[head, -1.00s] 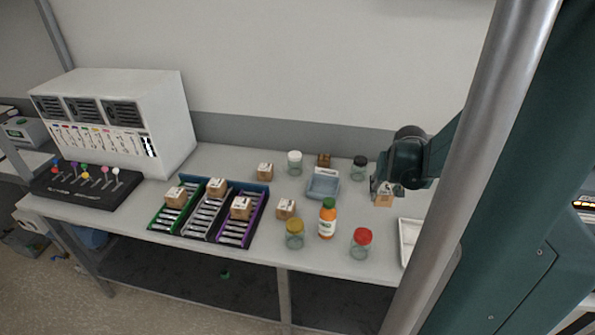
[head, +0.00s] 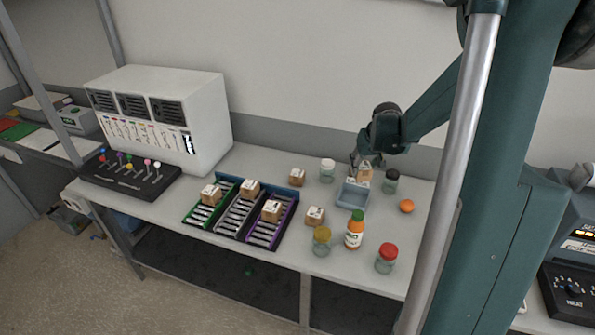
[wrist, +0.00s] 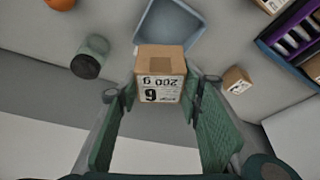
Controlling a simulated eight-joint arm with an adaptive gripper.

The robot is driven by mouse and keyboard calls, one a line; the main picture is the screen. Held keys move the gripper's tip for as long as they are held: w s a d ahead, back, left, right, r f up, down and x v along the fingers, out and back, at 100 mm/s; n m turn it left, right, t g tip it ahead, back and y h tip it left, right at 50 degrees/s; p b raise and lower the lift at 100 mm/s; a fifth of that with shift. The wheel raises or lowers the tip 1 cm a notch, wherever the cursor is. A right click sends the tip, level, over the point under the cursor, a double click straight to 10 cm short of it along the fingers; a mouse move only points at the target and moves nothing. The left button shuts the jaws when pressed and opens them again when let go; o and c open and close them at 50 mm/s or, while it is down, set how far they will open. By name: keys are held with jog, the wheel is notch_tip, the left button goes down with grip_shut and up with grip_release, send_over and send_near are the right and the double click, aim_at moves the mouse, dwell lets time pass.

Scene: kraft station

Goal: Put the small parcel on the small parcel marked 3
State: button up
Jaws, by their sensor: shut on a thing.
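My gripper (head: 363,173) is shut on a small brown parcel (wrist: 160,75), held above the table by the back edge of the blue tray. The held parcel also shows in the head view (head: 365,172). Its label is upside down in the wrist view; it reads 200 g and a digit that is 6 or 9. Other small parcels stand on the sorter lanes: one on green (head: 210,195), one on grey (head: 250,188), one on purple (head: 272,210). Two more stand on the table, at the back (head: 297,177) and front (head: 315,216). Their digits are too small to read.
The blue tray (head: 351,206) is beside the held parcel. A white-lidded jar (head: 327,170), a dark-lidded jar (head: 391,182) and an orange (head: 407,206) stand around. An orange bottle (head: 355,232), a yellow-lidded jar (head: 321,242) and a red-lidded jar (head: 386,260) line the front.

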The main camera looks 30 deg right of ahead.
jog(key=w+a+r+n+y+p, duration=0.1)
jog(key=w+a, duration=0.3)
jog(key=w, duration=0.2)
jog(key=w+a+r+n+p, duration=0.1)
jog(key=w+a, duration=0.3)
jog(key=w, duration=0.3)
jog(key=n+p, duration=0.2)
send_over(295, 170)
jog(key=s, duration=0.2)
jog(key=shift+w+d+f+y, duration=0.1)
jog(key=shift+y, duration=0.2)
jog(key=shift+f, duration=3.15)
jog(key=shift+f+p, duration=0.3)
jog(key=shift+f, duration=1.55)
jog(key=shift+f, duration=0.2)
